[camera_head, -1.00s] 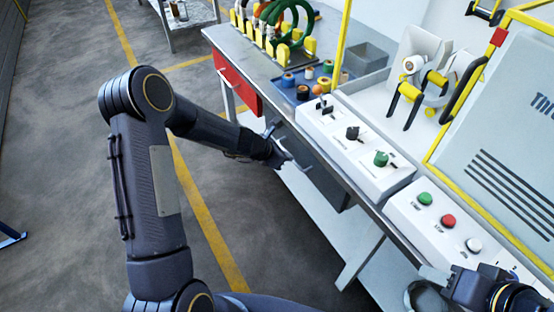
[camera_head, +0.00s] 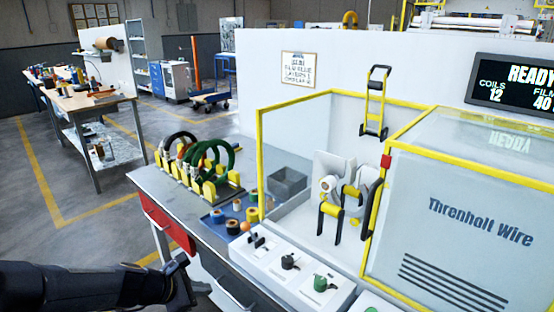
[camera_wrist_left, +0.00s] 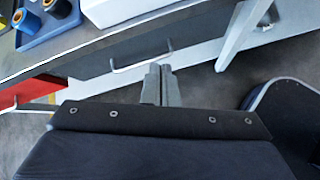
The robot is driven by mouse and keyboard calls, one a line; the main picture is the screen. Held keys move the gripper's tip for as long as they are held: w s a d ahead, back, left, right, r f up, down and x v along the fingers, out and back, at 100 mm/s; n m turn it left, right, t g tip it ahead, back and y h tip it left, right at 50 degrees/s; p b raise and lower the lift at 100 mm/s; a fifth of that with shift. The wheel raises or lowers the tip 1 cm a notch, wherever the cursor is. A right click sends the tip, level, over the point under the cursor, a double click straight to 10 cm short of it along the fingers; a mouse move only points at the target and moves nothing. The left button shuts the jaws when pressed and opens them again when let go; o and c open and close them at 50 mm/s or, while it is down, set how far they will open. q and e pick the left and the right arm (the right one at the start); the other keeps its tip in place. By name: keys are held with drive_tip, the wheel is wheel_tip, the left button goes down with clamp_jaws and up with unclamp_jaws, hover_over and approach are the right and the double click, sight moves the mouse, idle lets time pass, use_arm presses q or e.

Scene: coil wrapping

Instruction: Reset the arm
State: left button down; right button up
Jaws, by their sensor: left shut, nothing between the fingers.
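My left gripper (camera_head: 184,284) is at the lower left of the head view, beside the front of the workbench (camera_head: 150,180). It is low, near a red drawer (camera_head: 167,222), and holds nothing. In the left wrist view its two fingers (camera_wrist_left: 160,84) are closed together, in front of the bench's drawer handle (camera_wrist_left: 142,60). I cannot tell whether they touch the bench. My right gripper is not in view.
On the bench stand a rack of coils (camera_head: 207,165), a blue tray of tape rolls (camera_head: 228,216), a control box (camera_head: 290,262) and the yellow-framed wrapping machine (camera_head: 342,190). Open floor (camera_head: 100,225) lies to the left.

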use_arm(q)
drive_tip(key=s+d+r+m+p, duration=0.2)
drive_tip(key=s+r+m, duration=0.8)
drive_tip(key=s+r, duration=0.2)
drive_tip(key=s+a+m+g+y+p, duration=0.1)
drive_tip(key=s+a+m+y, duration=0.1)
drive_tip(key=s+m, duration=0.9)
drive_tip(key=s+a, duration=0.1)
drive_tip(key=s, duration=0.2)
drive_tip(key=shift+s+r+y, duration=0.25)
drive_tip(key=shift+s+y, duration=0.15)
